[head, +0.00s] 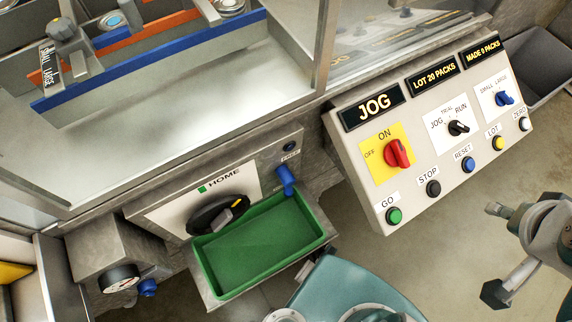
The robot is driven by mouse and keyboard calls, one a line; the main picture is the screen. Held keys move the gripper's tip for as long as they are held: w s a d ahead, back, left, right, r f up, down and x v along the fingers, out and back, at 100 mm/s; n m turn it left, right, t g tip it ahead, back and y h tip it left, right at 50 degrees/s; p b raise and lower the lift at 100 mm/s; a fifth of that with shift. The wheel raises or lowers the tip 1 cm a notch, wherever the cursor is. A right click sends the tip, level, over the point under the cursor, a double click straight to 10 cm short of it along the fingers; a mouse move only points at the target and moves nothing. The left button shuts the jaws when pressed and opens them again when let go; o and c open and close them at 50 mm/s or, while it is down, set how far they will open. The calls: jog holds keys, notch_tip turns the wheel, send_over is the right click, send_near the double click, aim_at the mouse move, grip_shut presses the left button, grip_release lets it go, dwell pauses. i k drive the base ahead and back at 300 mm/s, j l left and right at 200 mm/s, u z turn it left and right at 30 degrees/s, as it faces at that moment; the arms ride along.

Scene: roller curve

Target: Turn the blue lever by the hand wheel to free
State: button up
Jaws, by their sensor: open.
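The blue lever (286,180) sits on the grey panel just right of the HOME plate, with its handle hanging down and slightly right. The black hand wheel (217,214) with a grey and yellow handle is left of the lever, partly hidden by the green tray. My gripper (493,252) is at the right edge of the view, open and empty, its two fingers apart and pointing left. It is well to the right of the lever, touching nothing.
A green tray (322,240) juts out below the wheel and lever. The control panel (420,110) with a red switch (398,153) and several buttons stands right of the lever. A gauge (119,279) and blue knob (148,287) are lower left. Floor shows between panel and gripper.

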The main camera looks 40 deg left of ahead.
aim_at(284, 173)
jog(key=k+j+u, duration=0.1)
jog(key=u, duration=1.65)
jog(key=k+j, duration=0.1)
jog(key=j, duration=0.2)
jog(key=j+z, duration=0.1)
jog(key=j, duration=0.25)
jog(key=k+j, duration=0.15)
jog(key=j, duration=0.15)
